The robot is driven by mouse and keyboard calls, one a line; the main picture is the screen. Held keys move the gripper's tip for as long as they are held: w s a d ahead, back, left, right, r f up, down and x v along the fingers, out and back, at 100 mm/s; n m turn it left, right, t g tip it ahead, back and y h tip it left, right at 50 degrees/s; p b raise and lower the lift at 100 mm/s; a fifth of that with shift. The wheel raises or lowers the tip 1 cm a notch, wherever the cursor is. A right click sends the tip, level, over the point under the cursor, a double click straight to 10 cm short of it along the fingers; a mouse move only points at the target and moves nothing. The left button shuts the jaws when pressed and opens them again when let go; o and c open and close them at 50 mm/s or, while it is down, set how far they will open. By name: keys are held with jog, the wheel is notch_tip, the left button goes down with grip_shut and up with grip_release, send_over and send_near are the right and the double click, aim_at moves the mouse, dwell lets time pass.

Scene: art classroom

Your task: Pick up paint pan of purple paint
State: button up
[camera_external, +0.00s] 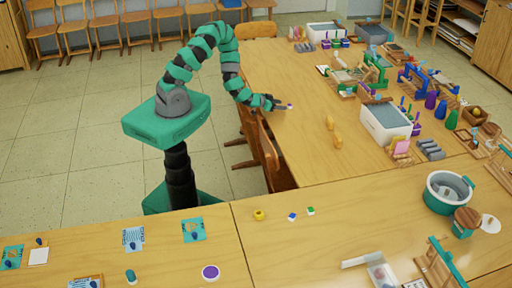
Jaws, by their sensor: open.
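The gripper is open. The view is too small to tell whether the fingertips are around the pan or only beside it.
Yellow (259,215), blue (292,217) and green (310,211) paint pans sit on the near table (330,238). A chair (268,150) stands at the far table's left edge. Two yellow objects (333,130) lie right of my gripper.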

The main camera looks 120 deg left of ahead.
aim_at(288, 106)
jog(key=shift+b+x, duration=0.95)
jog(key=shift+b, duration=0.3)
jog(key=shift+w+a+f+b, duration=0.25)
jog(key=shift+w+a+b, duration=0.15)
jog(key=shift+b, duration=0.3)
jog(key=shift+c, duration=0.3)
jog(key=c, duration=1)
